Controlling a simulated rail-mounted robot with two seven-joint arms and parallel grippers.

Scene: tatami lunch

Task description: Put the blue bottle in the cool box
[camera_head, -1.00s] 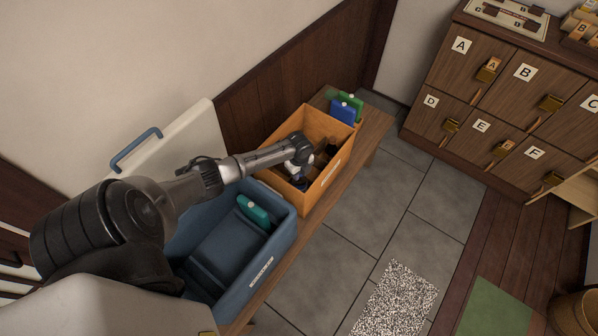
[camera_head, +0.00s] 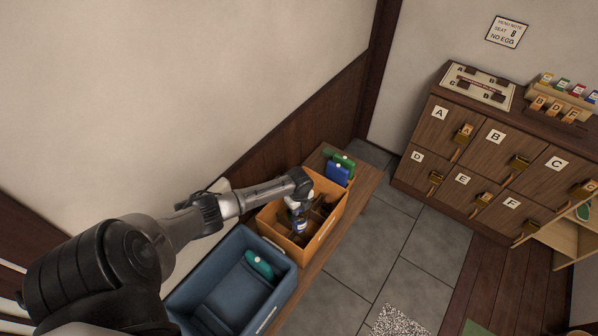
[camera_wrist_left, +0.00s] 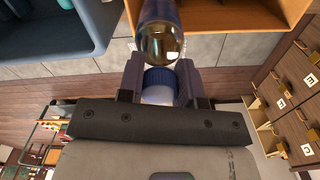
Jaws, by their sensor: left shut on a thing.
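My left gripper (camera_head: 298,205) is shut on the blue bottle (camera_head: 300,226) over the orange crate (camera_head: 330,229). I cannot tell whether the bottle's lower end is clear of the crate. The blue cool box (camera_head: 283,288) is open beside the crate, nearer to me. A teal-green flat item (camera_head: 259,264) lies inside it. My right gripper is out of view.
Dark brownish things (camera_head: 322,209) lie in the crate. Blue and green packs (camera_head: 338,174) stand past its far end on the wooden bench (camera_head: 364,187). The wall runs close behind the boxes. Lettered lockers (camera_head: 485,165) stand across the tiled floor.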

